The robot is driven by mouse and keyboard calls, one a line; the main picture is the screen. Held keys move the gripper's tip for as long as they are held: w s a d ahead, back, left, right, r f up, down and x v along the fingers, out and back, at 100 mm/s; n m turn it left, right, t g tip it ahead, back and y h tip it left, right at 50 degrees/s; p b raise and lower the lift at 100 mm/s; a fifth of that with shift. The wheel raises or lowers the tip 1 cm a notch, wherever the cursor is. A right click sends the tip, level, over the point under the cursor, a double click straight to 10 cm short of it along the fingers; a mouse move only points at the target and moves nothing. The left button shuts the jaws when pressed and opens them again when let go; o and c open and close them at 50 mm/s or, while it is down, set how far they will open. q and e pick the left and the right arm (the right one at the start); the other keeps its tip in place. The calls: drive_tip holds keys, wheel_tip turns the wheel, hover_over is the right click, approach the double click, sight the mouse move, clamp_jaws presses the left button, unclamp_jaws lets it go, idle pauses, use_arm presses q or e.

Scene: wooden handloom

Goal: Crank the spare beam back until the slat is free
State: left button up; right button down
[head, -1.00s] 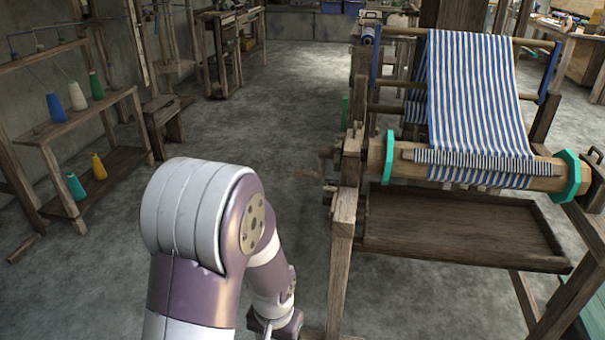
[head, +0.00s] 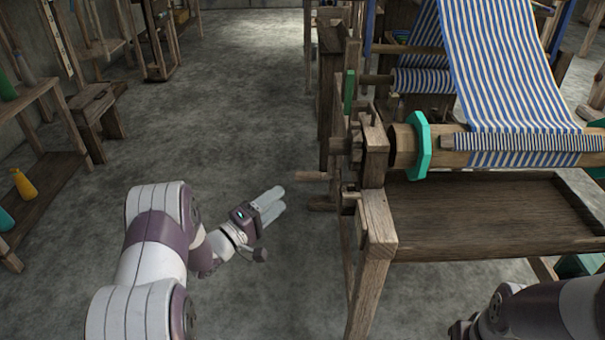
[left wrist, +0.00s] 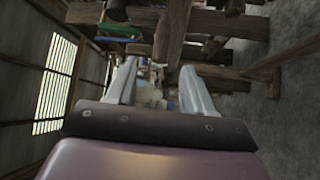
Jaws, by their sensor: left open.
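The wooden front beam (head: 403,147) with a teal flange (head: 419,146) lies across the loom, striped blue and white cloth (head: 505,70) over it. A wooden crank handle (head: 312,176) sticks out left of the loom's side frame. My left gripper (head: 276,200) is open and empty, left of and slightly below the handle, apart from it. In the left wrist view its fingers (left wrist: 160,90) are spread, with wooden loom parts beyond. My right arm shows at the lower right; its fingers are not visible.
A wooden tray (head: 490,215) sits under the beam. The loom's front post (head: 372,250) stands right of my left gripper. The floor between is clear.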

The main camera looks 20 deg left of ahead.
sight(307, 177)
use_arm(q)
drive_tip(key=b+x, duration=0.1)
drive_tip(key=x, duration=0.2)
drive_tip(key=b+x, duration=0.1)
drive_tip(key=x, duration=0.3)
drive_tip(key=b+x, duration=0.1)
drive_tip(key=x, duration=0.3)
drive_tip(key=shift+a+f, duration=0.1)
drive_tip(key=shift+f, duration=0.2)
drive_tip(key=shift+w+r, duration=0.2)
drive_tip(key=shift+w, duration=0.1)
clamp_jaws()
